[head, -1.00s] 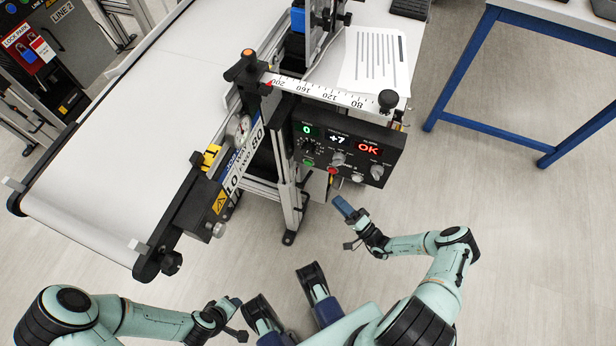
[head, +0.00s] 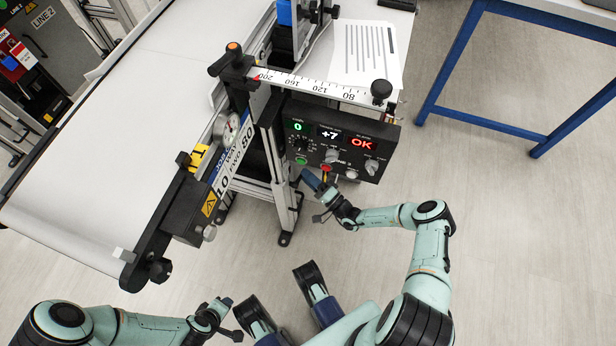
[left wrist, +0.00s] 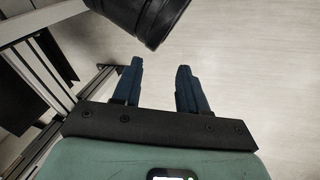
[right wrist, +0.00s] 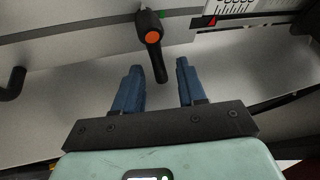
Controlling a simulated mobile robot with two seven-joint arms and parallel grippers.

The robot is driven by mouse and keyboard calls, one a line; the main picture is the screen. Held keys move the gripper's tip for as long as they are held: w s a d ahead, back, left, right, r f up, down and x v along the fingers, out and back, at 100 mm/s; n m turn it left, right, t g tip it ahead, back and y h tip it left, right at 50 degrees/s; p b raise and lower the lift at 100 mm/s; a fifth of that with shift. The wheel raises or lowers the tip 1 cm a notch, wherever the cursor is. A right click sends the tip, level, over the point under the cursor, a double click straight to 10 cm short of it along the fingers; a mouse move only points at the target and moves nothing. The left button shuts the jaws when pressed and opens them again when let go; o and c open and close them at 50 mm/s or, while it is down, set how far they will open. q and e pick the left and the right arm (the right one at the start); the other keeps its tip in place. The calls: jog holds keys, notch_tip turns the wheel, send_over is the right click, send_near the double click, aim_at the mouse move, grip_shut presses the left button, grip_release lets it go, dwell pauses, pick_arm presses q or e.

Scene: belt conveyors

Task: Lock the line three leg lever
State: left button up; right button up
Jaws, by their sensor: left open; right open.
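A black lever with an orange button (right wrist: 152,38) shows in the right wrist view, its handle pointing down toward the gap between my right fingers. My right gripper (right wrist: 158,88) is open there and does not hold it. In the head view my right gripper (head: 313,184) is just below the control box. A black lever with an orange tip (head: 232,50) shows on the conveyor frame; I cannot tell if it is the same lever. My left gripper (head: 226,303) is low at the bottom, and its open, empty fingers show in the left wrist view (left wrist: 160,85).
A control box (head: 335,145) with lit displays sits beside the white belt (head: 110,130). A ruler scale (head: 315,86) with a black knob runs above it. A metal leg stands left of my right gripper. A blue-framed table (head: 480,125) is at right; the floor between is clear.

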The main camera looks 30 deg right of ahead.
grip_shut()
pick_arm(q)
jog(key=s+d+r+g+h+p, duration=0.1)
jog(key=s+d+r+g+p, duration=0.2)
jog(key=s+r+p, duration=0.8)
jog(key=shift+d+r+m+g, duration=0.25)
jog(key=shift+d+m+g, duration=0.15)
jog(key=shift+d, duration=0.25)
pick_arm(e)
jog(key=shift+s+a+f+m+g, duration=0.65)
jog(key=shift+m+g, duration=0.75)
jog(key=shift+m, duration=1.4)
jog(key=shift+s+a+f+m+g, duration=0.4)
jog(key=shift+f+m+g, duration=0.7)
jog(key=shift+m, duration=1.7)
jog(key=shift+s+a+f+m+g, duration=0.5)
jog(key=shift+m+g, duration=1.2)
jog(key=shift+m, duration=1.1)
pick_arm(q)
jog(key=shift+w, duration=0.1)
pick_arm(e)
jog(key=shift+a+r, duration=0.15)
grip_release()
